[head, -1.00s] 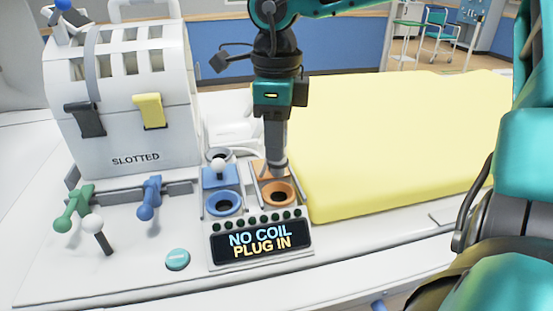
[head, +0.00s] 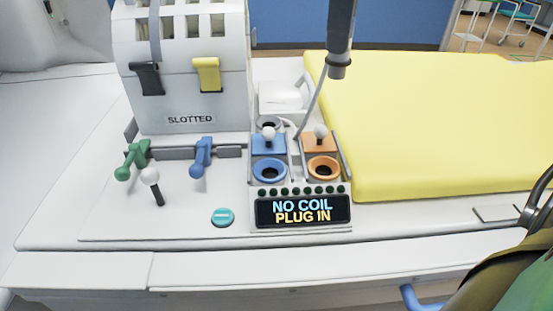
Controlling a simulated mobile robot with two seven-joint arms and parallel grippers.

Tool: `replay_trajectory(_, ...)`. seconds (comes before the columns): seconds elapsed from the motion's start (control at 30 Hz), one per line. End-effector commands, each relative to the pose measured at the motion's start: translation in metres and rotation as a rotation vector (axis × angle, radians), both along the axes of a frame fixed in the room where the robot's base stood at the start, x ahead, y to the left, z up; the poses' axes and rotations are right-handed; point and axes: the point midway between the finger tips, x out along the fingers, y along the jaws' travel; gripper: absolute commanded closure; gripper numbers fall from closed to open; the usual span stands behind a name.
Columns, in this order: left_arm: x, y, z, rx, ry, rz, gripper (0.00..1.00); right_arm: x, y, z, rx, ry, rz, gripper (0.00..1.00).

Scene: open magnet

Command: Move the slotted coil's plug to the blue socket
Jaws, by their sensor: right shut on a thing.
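The slotted coil (head: 190,105) is a white box at the upper left, marked SLOTTED. Its plug (head: 339,60) is a dark grey cylinder with a collar, hanging upright in the air above and behind the orange socket (head: 322,168). A pale cable (head: 312,110) runs down from it. My right gripper (head: 344,6) is shut on the plug at the top edge, mostly cut off by the frame. The blue socket (head: 269,171) is empty, left of the orange socket, which is empty too. My left gripper is out of view.
White-knobbed levers stand behind the blue (head: 269,133) and orange (head: 320,132) sockets. A display (head: 303,211) in front reads NO COIL PLUG IN. The yellow mattress (head: 430,130) fills the right.

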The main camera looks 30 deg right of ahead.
Motion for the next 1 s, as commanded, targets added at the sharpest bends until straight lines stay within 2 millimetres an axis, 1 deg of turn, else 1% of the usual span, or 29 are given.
replay_trajectory(0.27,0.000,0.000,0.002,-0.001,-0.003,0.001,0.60,0.000,0.000,0.000,0.000,0.000,0.000,1.00)
replay_trajectory(0.37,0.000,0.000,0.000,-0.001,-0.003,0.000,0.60,0.000,0.000,-0.004,0.000,0.000,0.000,1.00)
replay_trajectory(1.0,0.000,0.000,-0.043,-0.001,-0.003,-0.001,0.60,0.000,0.000,-0.065,0.000,0.000,0.000,1.00)
